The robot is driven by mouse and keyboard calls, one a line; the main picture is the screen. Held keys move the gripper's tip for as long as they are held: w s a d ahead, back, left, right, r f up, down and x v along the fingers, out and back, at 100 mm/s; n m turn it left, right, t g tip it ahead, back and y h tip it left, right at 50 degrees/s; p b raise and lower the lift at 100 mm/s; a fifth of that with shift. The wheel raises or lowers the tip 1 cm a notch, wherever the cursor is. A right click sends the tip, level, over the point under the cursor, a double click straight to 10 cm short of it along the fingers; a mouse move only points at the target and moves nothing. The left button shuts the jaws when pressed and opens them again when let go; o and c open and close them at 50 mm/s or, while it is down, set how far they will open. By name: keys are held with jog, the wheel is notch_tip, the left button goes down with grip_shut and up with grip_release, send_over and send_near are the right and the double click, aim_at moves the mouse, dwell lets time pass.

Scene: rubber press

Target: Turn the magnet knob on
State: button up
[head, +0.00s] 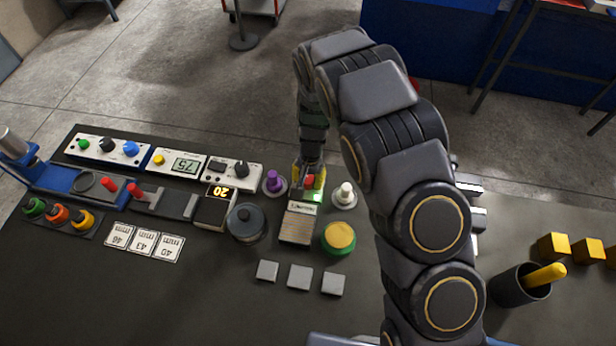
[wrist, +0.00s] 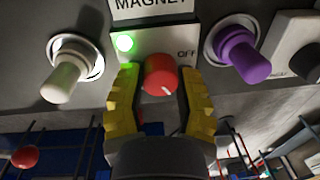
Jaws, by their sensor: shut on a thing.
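The red magnet knob (wrist: 162,72) sits on a pale panel (wrist: 205,28) labelled MAGNET, with OFF printed at its right. A small white mark shows low on the knob. A green light (wrist: 124,43) glows on the panel to the left of the knob. My gripper (wrist: 160,82) has its yellow fingers on both sides of the knob and is shut on it. In the head view, my gripper (head: 309,176) reaches down to the far end of the magnet box (head: 298,224), and its fingers partly hide the knob.
A purple knob (head: 273,181) and a white knob (head: 345,194) flank the magnet box closely. A dark round pot (head: 246,222) and a green-and-yellow button (head: 339,237) stand nearer. Grey squares (head: 299,276) lie in front. Control panels (head: 172,162) line the left side.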

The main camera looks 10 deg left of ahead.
aim_at(311, 180)
jog(key=shift+d, duration=0.1)
dwell(0.4)
jog(key=o, duration=1.1)
jog(key=shift+r, duration=0.1)
jog(key=shift+s+d+r, duration=0.1)
jog(key=shift+d+r, duration=0.1)
jog(key=shift+r, duration=2.75)
jog(key=shift+d+r, duration=0.15)
jog(key=shift+r, duration=2.8)
